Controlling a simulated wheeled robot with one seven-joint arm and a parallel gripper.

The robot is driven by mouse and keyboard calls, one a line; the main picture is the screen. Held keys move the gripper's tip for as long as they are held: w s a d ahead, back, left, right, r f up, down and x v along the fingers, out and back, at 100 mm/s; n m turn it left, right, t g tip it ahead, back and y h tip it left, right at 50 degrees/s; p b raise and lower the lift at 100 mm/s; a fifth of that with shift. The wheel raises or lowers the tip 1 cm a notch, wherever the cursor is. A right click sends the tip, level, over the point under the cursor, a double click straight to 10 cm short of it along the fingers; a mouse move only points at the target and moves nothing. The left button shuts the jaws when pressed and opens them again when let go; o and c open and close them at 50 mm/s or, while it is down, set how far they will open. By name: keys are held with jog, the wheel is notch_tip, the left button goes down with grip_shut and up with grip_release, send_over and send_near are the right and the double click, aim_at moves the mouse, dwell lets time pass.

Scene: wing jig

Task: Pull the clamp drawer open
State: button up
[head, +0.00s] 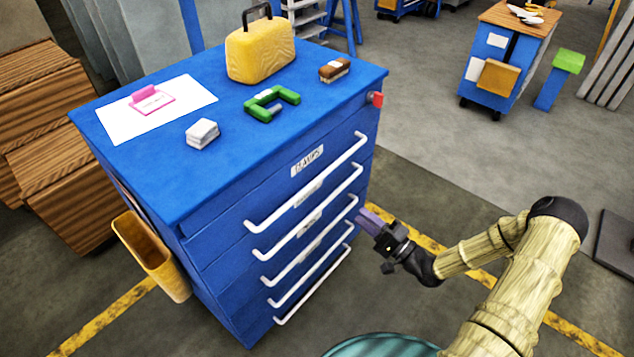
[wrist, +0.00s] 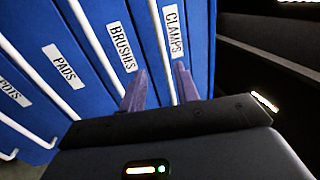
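The clamp drawer (head: 290,175) is the top drawer of the blue cabinet, shut flush, with a white bar handle (head: 305,183). Its CLAMPS label (wrist: 174,32) reads clearly in the wrist view, where the picture is turned sideways. My gripper (head: 368,218) is out in front of the cabinet's right side. In the wrist view its two purple fingers (wrist: 160,85) are apart and empty. The clamp handle (wrist: 163,50) passes between them in that picture. The gap in depth between fingers and handle cannot be told.
Lower drawers carry similar handles, including the BRUSHES drawer (wrist: 121,47) and PADS drawer (wrist: 65,68). A yellow case (head: 260,52), green clamp (head: 270,105) and other small items sit on the cabinet top. A yellow bin (head: 150,255) hangs at its left. Floor in front is clear.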

aim_at(317, 178)
jog(key=shift+a, duration=0.1)
jog(key=p+x, duration=0.3)
jog(key=x, duration=1.4)
jog(key=shift+w+a+p, duration=0.1)
jog(key=shift+w+p, duration=0.05)
jog(key=shift+p, duration=0.15)
grip_shut()
